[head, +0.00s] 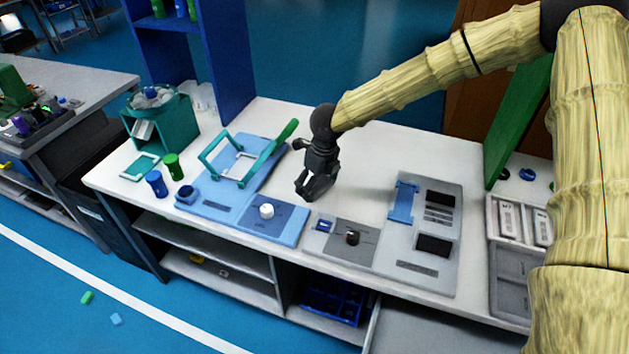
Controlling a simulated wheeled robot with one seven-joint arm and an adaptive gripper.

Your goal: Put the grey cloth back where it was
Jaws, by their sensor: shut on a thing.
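My gripper (306,191) is black and points down above the white table, between the blue fixture and the grey panel. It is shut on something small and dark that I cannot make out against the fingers. I cannot pick out a grey cloth anywhere for certain.
On the white table (385,157) stand a blue fixture (206,206) with a green handle, a grey panel (420,262), blue (156,184) and green (174,167) cups and a teal bin (172,130). A grey tray (511,268) sits at right. The back middle is clear.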

